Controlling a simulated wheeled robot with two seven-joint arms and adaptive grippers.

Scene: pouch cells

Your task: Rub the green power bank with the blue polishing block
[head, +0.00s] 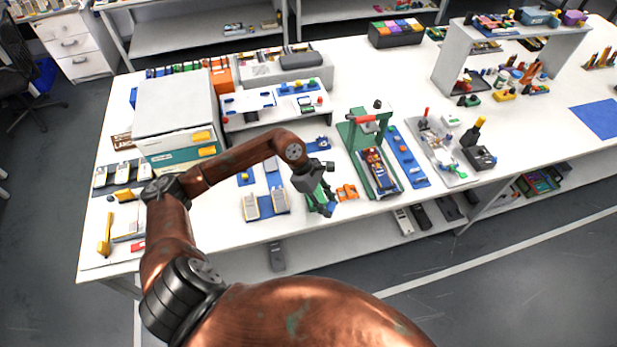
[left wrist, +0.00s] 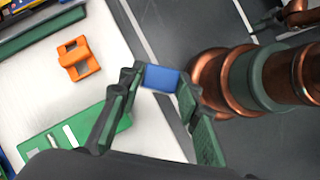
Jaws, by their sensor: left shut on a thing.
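My left gripper (head: 322,206) is low over the front edge of the white table. It also shows in the left wrist view (left wrist: 160,80), where its two fingers are shut on the blue polishing block (left wrist: 162,78). A flat green piece with pale slots, which looks like the green power bank (left wrist: 62,136), lies on the table at lower left in the left wrist view, partly behind a finger. The block appears apart from it, off to its right near the table edge. In the head view the gripper mostly hides both.
An orange part (head: 346,192) lies just right of my left gripper. A green press-like stand (head: 361,150) rises farther right. Grey devices (head: 250,206) on a blue mat lie to the left. A large grey box unit (head: 175,105) stands at the left. The table's front edge is close.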

